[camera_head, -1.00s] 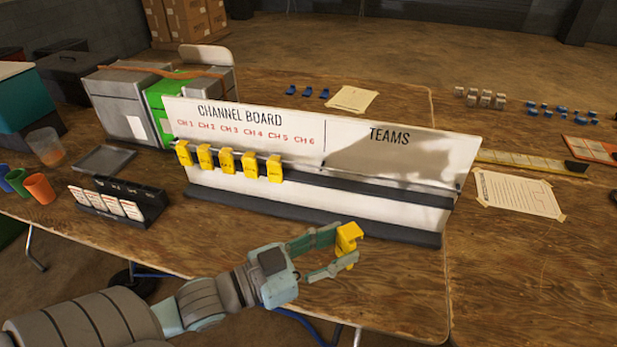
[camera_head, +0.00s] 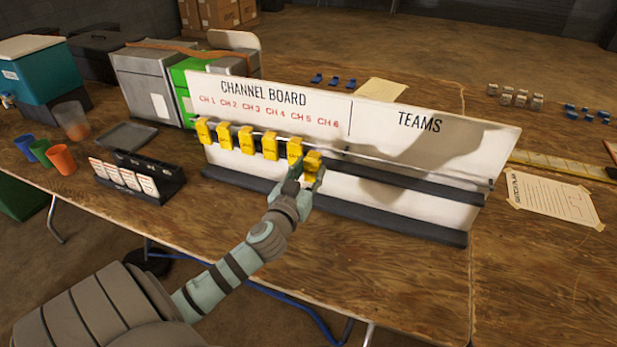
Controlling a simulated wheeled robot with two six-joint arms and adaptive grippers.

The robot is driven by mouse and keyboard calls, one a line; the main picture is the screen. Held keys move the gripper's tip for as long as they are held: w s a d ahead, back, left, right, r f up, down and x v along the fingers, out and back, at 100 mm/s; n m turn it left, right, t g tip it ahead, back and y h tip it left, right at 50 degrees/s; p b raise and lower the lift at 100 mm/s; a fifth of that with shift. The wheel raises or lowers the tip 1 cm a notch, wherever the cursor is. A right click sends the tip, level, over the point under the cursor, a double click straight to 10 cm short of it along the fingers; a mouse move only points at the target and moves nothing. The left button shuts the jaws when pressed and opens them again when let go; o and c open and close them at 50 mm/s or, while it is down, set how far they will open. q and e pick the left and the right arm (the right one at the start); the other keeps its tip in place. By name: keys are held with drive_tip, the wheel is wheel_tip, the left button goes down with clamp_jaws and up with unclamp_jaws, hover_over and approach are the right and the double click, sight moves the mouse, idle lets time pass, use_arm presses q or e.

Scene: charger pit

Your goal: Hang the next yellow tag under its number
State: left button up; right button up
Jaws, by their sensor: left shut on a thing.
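The white channel board (camera_head: 435,160) stands on the table, with red labels CH 1 to CH 6 in a row on its left half. Several yellow tags (camera_head: 246,140) hang side by side from the thin rail (camera_head: 400,168) below the labels. My left gripper (camera_head: 306,176) is shut on another yellow tag (camera_head: 314,161), just right of the last hanging tag (camera_head: 294,151). The held tag is at the rail, below and slightly left of the CH 6 label; I cannot tell whether it is hooked on. My right gripper is out of view.
A black card holder (camera_head: 140,180) and orange, green and blue cups stand to the left, near a grey tray (camera_head: 127,136). Taped paper (camera_head: 553,200) lies to the right. The rail under TEAMS is bare, and the table before the board is clear.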

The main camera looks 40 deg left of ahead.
use_arm(q)
drive_tip(key=shift+w+a+r, duration=0.1)
drive_tip(key=shift+w+a, duration=0.05)
drive_tip(key=shift+w, duration=0.25)
drive_tip(key=shift+w+a+f+b, duration=0.25)
drive_tip(key=shift+w+a, duration=0.05)
drive_tip(key=shift+w, duration=0.6)
drive_tip(key=shift+w+a+f+b, duration=0.25)
drive_tip(key=shift+w+f, duration=0.05)
drive_tip(key=shift+w, duration=0.6)
drive_tip(key=shift+w+a+f+b, duration=0.25)
drive_tip(key=shift+w+a, duration=0.05)
drive_tip(key=shift+w, duration=0.6)
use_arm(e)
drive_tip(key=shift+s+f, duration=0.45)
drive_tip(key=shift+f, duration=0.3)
use_arm(q)
drive_tip(key=o, duration=1.1)
